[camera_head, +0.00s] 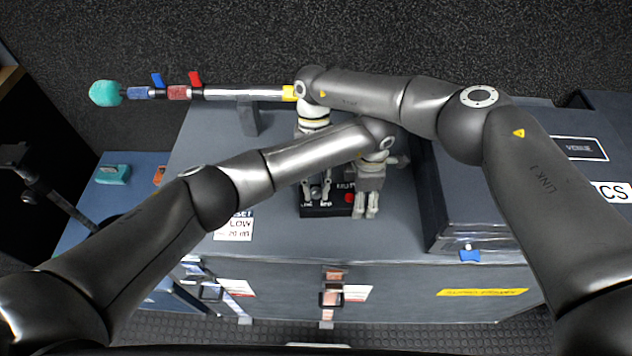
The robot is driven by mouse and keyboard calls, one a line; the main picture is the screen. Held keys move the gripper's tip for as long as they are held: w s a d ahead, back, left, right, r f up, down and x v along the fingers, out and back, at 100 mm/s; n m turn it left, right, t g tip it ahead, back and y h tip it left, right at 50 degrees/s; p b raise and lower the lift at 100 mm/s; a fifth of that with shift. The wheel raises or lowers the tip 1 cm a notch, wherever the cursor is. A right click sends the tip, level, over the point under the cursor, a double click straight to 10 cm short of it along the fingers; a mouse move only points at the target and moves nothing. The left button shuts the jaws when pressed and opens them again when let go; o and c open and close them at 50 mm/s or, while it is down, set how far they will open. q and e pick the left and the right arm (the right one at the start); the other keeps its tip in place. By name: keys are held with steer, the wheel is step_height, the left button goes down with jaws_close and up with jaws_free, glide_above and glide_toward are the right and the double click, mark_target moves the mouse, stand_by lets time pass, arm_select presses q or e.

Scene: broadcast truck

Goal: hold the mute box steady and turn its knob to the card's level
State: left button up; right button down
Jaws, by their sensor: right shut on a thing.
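The mute box (326,211) is a small black box with white lettering and a red button on top. It lies on the grey case top in the middle. The white card (234,229) left of it reads "LOW" with smaller print below. My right gripper (316,197) points down over the left part of the box, shut on what seems to be the knob. The knob is hidden by the fingers, so its setting does not show. My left gripper (366,212) points down at the box's right end. Its finger gap and contact with the box are unclear.
My forearms cross above the box. A microphone boom with a teal foam head (105,93) lies along the back. A dark raised case (440,215) stands close on the right. A teal box (112,174) sits on a lower blue surface at left. The case top near the card is clear.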

steer(key=c, duration=1.3)
jaws_free()
steer(key=shift+o, duration=0.2)
steer(key=v, duration=1.2)
arm_select(q)
steer(key=o, duration=1.3)
